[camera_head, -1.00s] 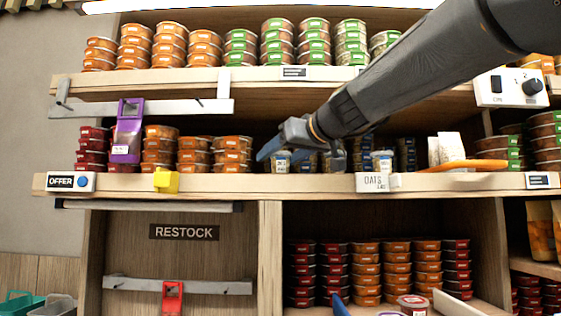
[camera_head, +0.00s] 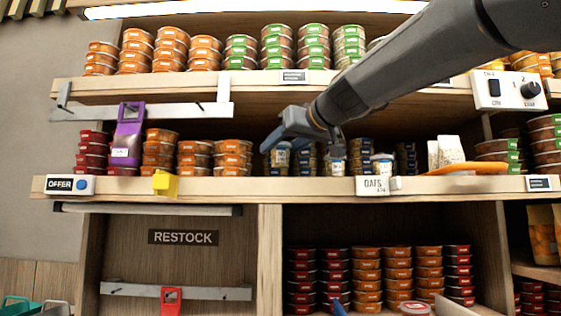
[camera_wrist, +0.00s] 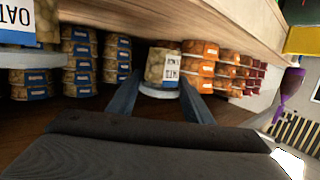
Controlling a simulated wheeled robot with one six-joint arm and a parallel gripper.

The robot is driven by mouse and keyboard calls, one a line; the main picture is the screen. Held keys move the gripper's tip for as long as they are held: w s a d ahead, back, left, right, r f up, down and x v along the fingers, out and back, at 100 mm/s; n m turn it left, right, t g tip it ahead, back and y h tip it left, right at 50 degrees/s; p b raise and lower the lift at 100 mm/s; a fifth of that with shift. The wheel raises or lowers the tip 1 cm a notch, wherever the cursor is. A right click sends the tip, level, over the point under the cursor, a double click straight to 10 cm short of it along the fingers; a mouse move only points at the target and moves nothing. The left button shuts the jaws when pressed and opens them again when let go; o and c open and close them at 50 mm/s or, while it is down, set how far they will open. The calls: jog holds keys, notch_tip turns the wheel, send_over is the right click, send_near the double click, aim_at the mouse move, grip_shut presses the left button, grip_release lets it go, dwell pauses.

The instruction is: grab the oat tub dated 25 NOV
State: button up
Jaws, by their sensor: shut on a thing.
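My gripper (camera_head: 284,146) reaches in over the middle shelf and is shut on a small oat tub (camera_head: 281,158) with pale contents and a light lid. In the wrist view the tub (camera_wrist: 162,66) sits between the two fingers, its white label upside down; "NOV" seems to show, but I cannot read the day. Another lone oat tub (camera_head: 336,166) and one more (camera_head: 382,165) stand to the right near the shelf front. Stacks of blue-labelled oat tubs (camera_wrist: 80,62) stand behind. I cannot tell whether the held tub touches the shelf.
Orange-labelled stacks (camera_head: 233,158) stand close on the left. The OATS sign (camera_head: 373,186) hangs on the shelf edge (camera_head: 300,187). A purple scoop-like item (camera_head: 127,135) and a yellow clip (camera_head: 166,183) are farther left.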

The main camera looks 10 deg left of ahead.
notch_tip(320, 180, up, 4)
jog(key=shift+f, duration=0.15)
jog(key=shift+s+b, duration=0.35)
jog(key=shift+b, duration=0.1)
jog(key=s+d+b, duration=0.4)
jog(key=s+b, duration=0.6)
jog(key=s, duration=0.8)
jog(key=shift+d, duration=0.2)
